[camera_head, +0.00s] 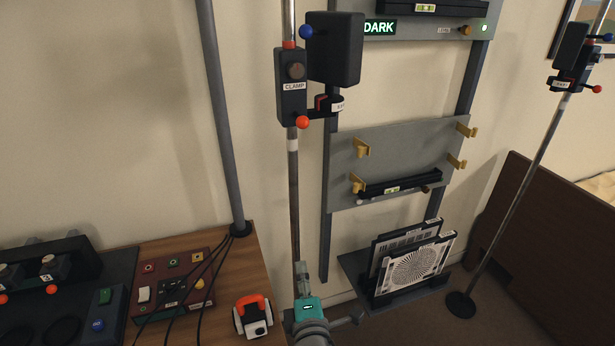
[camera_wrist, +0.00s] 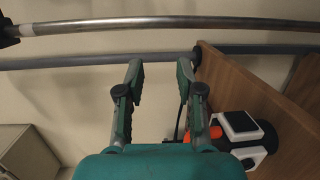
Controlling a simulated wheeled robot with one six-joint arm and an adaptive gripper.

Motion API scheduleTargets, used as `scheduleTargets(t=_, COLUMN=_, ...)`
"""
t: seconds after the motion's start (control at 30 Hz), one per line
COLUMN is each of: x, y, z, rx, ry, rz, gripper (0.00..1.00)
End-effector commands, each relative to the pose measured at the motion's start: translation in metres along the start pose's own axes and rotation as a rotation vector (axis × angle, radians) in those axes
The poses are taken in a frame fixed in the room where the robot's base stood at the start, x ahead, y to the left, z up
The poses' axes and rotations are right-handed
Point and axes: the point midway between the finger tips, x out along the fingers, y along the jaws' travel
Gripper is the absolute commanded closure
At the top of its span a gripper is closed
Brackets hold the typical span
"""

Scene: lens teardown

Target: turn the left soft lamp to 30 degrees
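The left soft lamp (camera_head: 335,48) is a black box-shaped head on the left silver pole (camera_head: 293,190). A block marked CLAMP (camera_head: 292,88) holds it there. A blue knob (camera_head: 306,31) sits at the head's upper left and a red knob (camera_head: 302,122) below the clamp. I cannot read the lamp's angle. My teal gripper (camera_head: 300,268) is well below the lamp, at the pole's lower part in the picture. In the wrist view my gripper (camera_wrist: 160,75) is open and empty, with the silver pole (camera_wrist: 180,24) beyond its fingertips. The lamp head is out of that view.
A second lamp (camera_head: 575,50) stands at the right. A grey rack (camera_head: 395,150) with brass hooks and a shelf of panels stands behind the left pole. The wooden bench (camera_head: 232,268) at left carries a red panel (camera_head: 172,285), cables and an orange-white device (camera_head: 252,315).

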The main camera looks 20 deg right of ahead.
Motion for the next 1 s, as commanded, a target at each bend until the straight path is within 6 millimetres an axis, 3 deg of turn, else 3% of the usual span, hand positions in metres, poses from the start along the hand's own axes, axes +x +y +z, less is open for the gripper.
scheduleTargets(t=0.03, x=0.012, y=0.019, z=-0.006, rx=-0.034, ry=-0.018, rz=0.019, gripper=0.63)
scheduleTargets(t=0.2, x=0.043, y=0.076, z=-0.017, rx=-0.163, ry=-0.103, rz=0.053, gripper=0.63)
scheduleTargets(t=0.5, x=0.075, y=0.191, z=-0.031, rx=-0.340, ry=-0.274, rz=0.075, gripper=0.63)
scheduleTargets(t=0.73, x=0.078, y=0.283, z=-0.036, rx=-0.429, ry=-0.408, rz=0.053, gripper=0.63)
scheduleTargets(t=1.0, x=0.060, y=0.381, z=-0.033, rx=-0.484, ry=-0.541, rz=-0.013, gripper=0.63)
